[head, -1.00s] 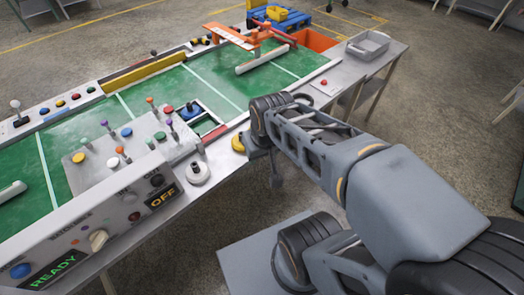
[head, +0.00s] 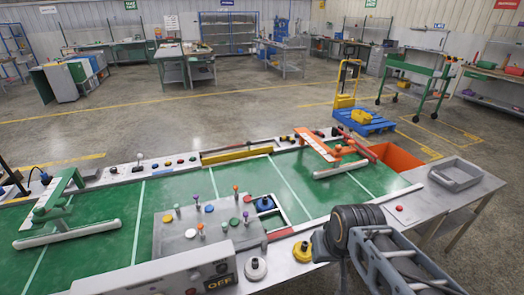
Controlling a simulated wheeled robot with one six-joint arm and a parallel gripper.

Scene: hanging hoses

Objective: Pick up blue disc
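The blue disc (head: 209,208) is a small round piece on the grey pegged plate (head: 175,245), which stands on the green table. Green, white and other coloured discs and thin pegs with coloured tips are around it. My gripper is at the end of my arm, low in the right half of the head view, right of the plate and well apart from the blue disc. Its fingers are hidden or too unclear to tell open from shut.
A control box (head: 150,278) borders the plate in front. An orange bin (head: 395,160) and grey tray (head: 456,174) are at the right.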

